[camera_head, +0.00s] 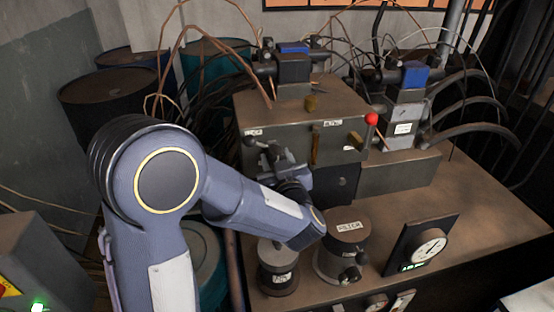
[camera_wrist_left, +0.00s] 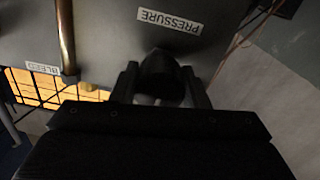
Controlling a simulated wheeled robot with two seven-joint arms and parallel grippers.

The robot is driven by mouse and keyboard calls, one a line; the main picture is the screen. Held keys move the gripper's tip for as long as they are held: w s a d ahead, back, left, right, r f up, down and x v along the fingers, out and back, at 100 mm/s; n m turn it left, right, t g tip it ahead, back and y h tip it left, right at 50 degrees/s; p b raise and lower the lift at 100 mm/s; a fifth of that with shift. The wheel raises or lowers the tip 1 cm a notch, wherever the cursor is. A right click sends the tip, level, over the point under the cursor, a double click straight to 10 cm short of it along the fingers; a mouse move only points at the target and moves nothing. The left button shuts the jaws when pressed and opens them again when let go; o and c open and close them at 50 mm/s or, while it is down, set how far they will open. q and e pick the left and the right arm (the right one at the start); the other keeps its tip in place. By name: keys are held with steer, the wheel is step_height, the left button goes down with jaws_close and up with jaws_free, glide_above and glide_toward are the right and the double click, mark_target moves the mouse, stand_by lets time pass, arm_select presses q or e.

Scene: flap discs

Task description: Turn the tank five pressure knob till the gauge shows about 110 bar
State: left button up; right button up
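The dark round pressure knob (camera_wrist_left: 160,78) is on the grey panel under an upside-down PRESSURE label (camera_wrist_left: 170,21) in the left wrist view. My left gripper (camera_wrist_left: 160,84) has one finger on each side of the knob, with no clear gap on either side. In the head view my left gripper (camera_head: 270,152) is at the front face of the grey tank block (camera_head: 290,125), and the knob is mostly hidden there. The round white gauge (camera_head: 430,246) stands at the right on the bench with a small green display (camera_head: 412,267); its reading is too small to tell.
A BLEED label (camera_wrist_left: 42,68) and a brass handle (camera_wrist_left: 66,38) are beside the knob. A red ball-ended lever (camera_head: 371,119) sticks out of the block's right side. Dark cylinders (camera_head: 343,244) stand on the brown bench (camera_head: 470,200) below my arm. Cables loop above.

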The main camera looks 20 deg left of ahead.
arm_select(q)
steer(key=c, duration=0.4)
steer(key=shift+f+n+b, duration=0.15)
steer(key=shift+n+b, duration=0.75)
steer(key=shift+b, duration=0.15)
steer(key=n+b, duration=0.8)
steer(key=b, duration=0.1)
steer(key=shift+d+n, duration=0.1)
steer(key=shift+n, duration=0.3)
steer(key=shift+w+r+n+b, duration=0.1)
steer(key=shift+r+n+b, duration=0.1)
steer(key=shift+n+b, duration=1.35)
steer(key=o, duration=0.9)
